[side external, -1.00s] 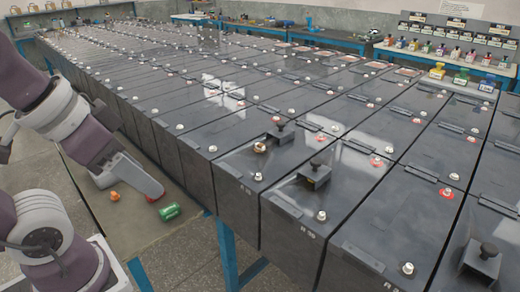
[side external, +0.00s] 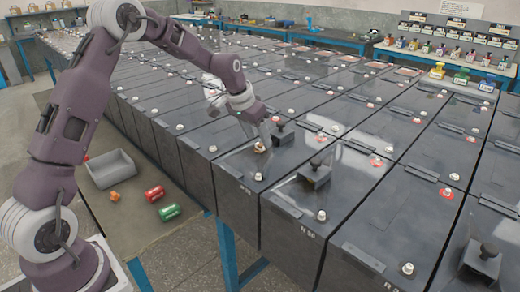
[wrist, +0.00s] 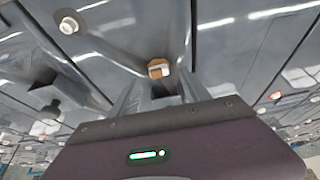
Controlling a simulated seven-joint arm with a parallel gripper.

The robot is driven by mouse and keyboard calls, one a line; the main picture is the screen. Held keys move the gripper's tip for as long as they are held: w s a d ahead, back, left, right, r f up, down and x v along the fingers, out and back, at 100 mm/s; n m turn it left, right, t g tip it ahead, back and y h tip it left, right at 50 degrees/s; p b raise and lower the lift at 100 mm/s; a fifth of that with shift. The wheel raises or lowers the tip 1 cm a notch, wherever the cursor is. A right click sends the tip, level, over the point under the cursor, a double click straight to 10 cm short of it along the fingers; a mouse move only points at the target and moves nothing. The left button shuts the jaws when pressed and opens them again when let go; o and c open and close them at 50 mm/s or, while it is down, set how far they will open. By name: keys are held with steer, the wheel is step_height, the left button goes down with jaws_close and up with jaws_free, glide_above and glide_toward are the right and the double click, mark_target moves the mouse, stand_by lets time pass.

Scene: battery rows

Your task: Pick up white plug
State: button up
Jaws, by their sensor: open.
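My gripper (side external: 257,132) is low over the front battery row, pointing down. In the wrist view my gripper (wrist: 160,82) has its fingers apart with nothing held. A small tan and whitish piece (wrist: 158,68) shows just beyond and between the fingertips. It looks like the copper-coloured piece (side external: 259,148) in the side view, right under the fingertips; I cannot tell whether they touch. White plugs stand on the battery tops: one (side external: 258,176) just in front of my gripper, another (side external: 213,149) to its left, and one (wrist: 69,25) at upper left in the wrist view.
Black handled blocks (side external: 282,133) and (side external: 314,174) stand on the batteries right of my gripper. A grey bin (side external: 110,169), a red can (side external: 155,193), a green can (side external: 170,212) and an orange piece (side external: 115,196) are on the low surface at left.

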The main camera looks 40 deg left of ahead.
mark_target(259, 145)
steer(key=x, duration=0.2)
steer(key=shift+w+f, duration=0.15)
steer(key=shift+f, duration=0.05)
jaws_close()
steer(key=shift+r, duration=0.1)
step_height(259, 145, up, 10)
steer(key=c, duration=0.9)
jaws_free()
jaws_close()
steer(key=shift+r, duration=0.55)
